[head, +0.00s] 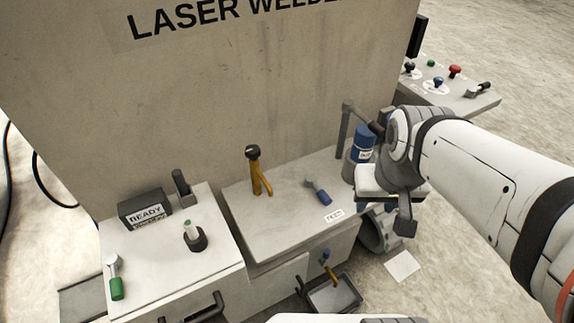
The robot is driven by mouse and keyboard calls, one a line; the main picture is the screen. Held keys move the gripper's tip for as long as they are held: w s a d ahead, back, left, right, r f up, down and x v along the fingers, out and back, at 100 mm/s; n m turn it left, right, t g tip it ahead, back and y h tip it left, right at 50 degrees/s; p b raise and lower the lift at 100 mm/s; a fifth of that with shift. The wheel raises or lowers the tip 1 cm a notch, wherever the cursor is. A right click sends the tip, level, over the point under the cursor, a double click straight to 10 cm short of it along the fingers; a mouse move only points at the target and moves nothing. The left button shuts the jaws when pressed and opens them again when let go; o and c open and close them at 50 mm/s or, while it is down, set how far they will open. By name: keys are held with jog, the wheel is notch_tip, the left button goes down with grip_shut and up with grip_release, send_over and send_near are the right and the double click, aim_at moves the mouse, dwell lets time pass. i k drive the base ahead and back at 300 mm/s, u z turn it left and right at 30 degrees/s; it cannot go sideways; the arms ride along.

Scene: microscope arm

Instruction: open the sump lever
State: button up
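No lever in the head view carries a label that I can read as sump. A small lever with a blue tip and yellow shaft (329,271) stands low on the cabinet front, just above a metal pan (334,297). Another lever with a blue grip (319,192) lies on the right worktop beside a small white label too small to read. My gripper (402,212) hangs off the right edge of that worktop, right of both levers and apart from them. Its fingers are dark and partly hidden by the wrist, so their opening is unclear.
A yellow-handled tool or lever (257,171) stands upright on the right worktop. A blue cylinder (362,143) and grey post stand close to my wrist. A button panel (450,92) is behind my arm.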

aim_at(324, 261)
jog(key=u, duration=0.4)
jog(key=k, duration=1.35)
jog(key=u, duration=0.2)
jog(key=i, duration=0.85)
jog(key=u, duration=0.25)
